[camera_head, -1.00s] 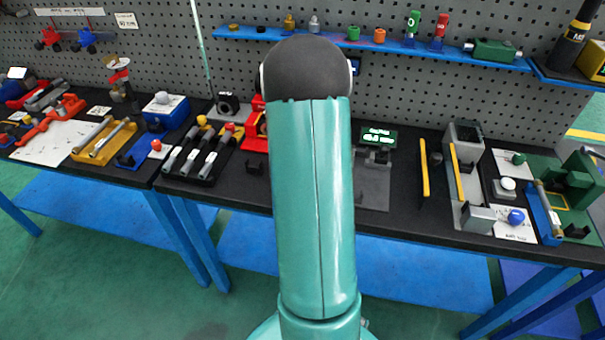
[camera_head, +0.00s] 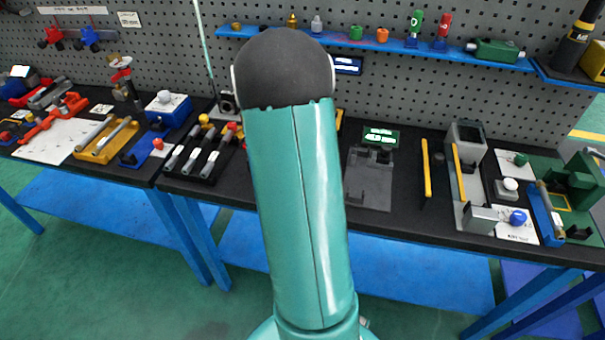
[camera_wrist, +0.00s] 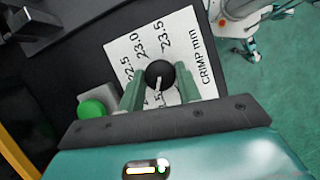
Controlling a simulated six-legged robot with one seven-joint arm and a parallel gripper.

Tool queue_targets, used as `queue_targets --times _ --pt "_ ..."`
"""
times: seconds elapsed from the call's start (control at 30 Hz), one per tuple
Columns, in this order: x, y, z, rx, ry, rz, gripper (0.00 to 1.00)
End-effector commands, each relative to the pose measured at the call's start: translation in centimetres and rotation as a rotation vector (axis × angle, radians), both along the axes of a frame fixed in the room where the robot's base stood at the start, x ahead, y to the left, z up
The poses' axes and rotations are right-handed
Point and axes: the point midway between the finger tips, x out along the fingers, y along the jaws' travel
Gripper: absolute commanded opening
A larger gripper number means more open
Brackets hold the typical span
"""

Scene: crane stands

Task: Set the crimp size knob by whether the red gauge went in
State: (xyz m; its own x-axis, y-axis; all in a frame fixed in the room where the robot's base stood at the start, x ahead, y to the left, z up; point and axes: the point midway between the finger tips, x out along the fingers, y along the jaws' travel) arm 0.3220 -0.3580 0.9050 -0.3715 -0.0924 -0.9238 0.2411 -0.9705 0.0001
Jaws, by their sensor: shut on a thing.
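My gripper (camera_wrist: 159,84) is shut on a round black knob (camera_wrist: 160,72) in the wrist view, one green finger on each side. The knob has a white pointer line toward the lower edge of the picture. It sits on a white plate (camera_wrist: 197,33) marked CRIMP mm, with 22.5, 23.0 and 23.5 readable and another marking partly hidden by the knob and fingers. In the head view my arm hides the gripper and knob. A red-topped rod (camera_head: 231,128), possibly the red gauge, lies in a black rack (camera_head: 205,177) with others.
A green button (camera_wrist: 91,109) on a grey box is left of my gripper in the wrist view. In the head view, a grey fixture (camera_head: 368,190) with a small green display (camera_head: 381,137) stands right of my arm. Yellow bars (camera_head: 426,168) and grey equipment stand farther right.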

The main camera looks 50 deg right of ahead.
Motion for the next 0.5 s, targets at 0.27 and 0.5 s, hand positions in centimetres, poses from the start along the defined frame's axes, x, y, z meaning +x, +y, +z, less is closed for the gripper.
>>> queue_targets --times 0.27,0.5 --pt "-0.01 0.11 -0.04 0.000 0.000 0.129 0.11" --pt "-0.04 0.11 -0.05 0.000 0.000 0.163 0.11"
